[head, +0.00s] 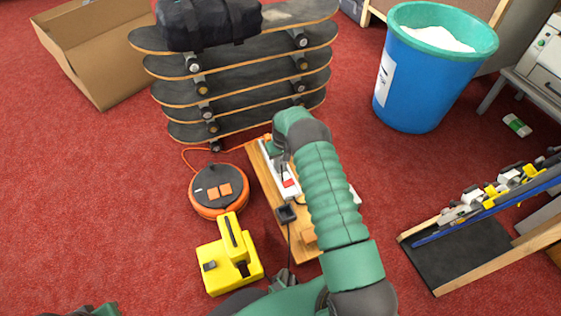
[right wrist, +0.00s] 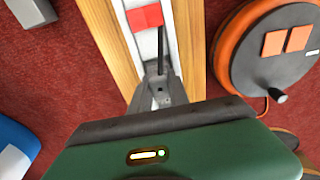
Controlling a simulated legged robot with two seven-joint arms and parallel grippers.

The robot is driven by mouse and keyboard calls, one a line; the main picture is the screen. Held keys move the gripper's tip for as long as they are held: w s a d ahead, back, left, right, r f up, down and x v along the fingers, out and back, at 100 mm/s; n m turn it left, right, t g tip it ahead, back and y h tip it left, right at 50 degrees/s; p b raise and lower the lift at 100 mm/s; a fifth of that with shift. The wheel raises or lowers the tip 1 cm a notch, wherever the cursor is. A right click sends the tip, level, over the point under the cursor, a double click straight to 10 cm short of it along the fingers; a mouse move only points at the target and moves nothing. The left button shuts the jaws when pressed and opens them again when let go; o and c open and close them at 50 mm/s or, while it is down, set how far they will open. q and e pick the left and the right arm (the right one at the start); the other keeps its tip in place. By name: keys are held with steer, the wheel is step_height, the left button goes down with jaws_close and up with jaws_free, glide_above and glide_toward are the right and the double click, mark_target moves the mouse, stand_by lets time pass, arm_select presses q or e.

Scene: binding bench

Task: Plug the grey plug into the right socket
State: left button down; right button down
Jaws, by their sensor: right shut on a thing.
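My right gripper (head: 272,150) is at the far end of a white power strip (head: 285,175), mostly hidden behind my arm in the head view. In the right wrist view, its jaws (right wrist: 160,97) are shut on a small grey piece (right wrist: 152,88), which looks like the grey plug, over the strip (right wrist: 150,45). I cannot tell whether it is seated or just above. The strip has a red switch (right wrist: 145,17) and lies on a wooden board (right wrist: 190,40). The sockets are hidden.
An orange cable reel (head: 218,190) and a yellow tool-like box (head: 230,262) stand left of the board. A dark block (head: 287,213) with a black cable is on the board. Stacked skateboards (head: 245,102) stand behind, a blue bin (head: 415,85) at back right.

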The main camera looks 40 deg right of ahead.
steer(key=shift+f, duration=0.55)
stand_by(1.3)
steer(key=c, duration=1.2)
jaws_free()
steer(key=shift+o, duration=0.2)
